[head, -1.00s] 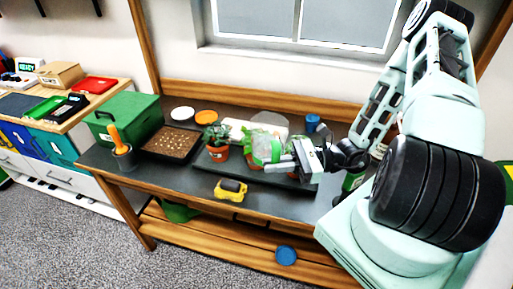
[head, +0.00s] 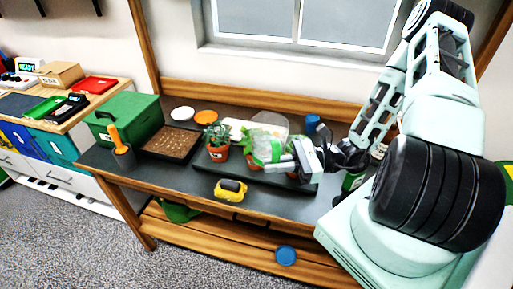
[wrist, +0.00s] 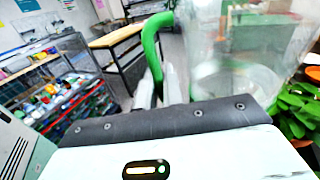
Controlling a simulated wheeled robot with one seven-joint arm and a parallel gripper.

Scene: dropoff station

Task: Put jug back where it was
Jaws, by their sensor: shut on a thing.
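The jug (head: 262,148) has a clear body and a green handle. In the head view it is above the dark tray (head: 206,170) on the bench, close to the potted plants. My gripper (head: 284,160) reaches it from the right and is shut on its handle. In the wrist view, the fingers of my gripper (wrist: 163,88) close around the green handle, and the clear body of the jug (wrist: 245,65) is on the right. The gripper partly hides the jug in the head view, so whether its base touches anything cannot be told.
A potted plant (head: 217,142) stands just left of the jug. A yellow tool (head: 230,190) lies in front of the tray. A soil tray (head: 171,144), a green box (head: 130,119) and a cup with an orange-handled tool (head: 123,154) are farther left. A blue cup (head: 312,122) stands behind.

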